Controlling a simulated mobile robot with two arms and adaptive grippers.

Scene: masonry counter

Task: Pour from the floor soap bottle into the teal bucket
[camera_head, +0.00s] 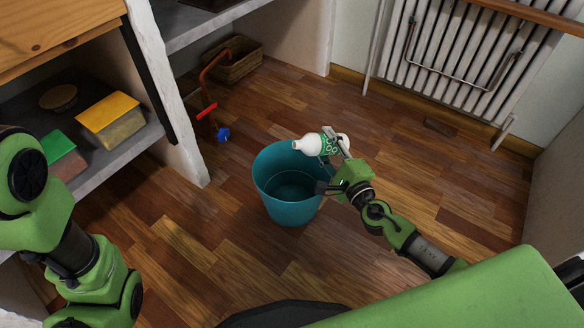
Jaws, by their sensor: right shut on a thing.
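The teal bucket (287,206) stands upright on the wooden floor in the middle of the head view. My right gripper (332,166) is shut on the floor soap bottle (312,145), a white bottle with a green label. The bottle lies nearly level above the bucket's right rear rim, with its white neck end pointing left. Part of the bottle is hidden by the gripper. I cannot see any liquid leaving it. My left arm is at the left edge, and its gripper is out of view.
A shelf at the left holds a yellow-lidded box (110,117) and a green-lidded box (59,158). A copper pipe with a red part and a blue tap (222,133) stands behind the bucket. A wicker basket (233,58) and a white radiator (450,55) are further back. Floor to the right is clear.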

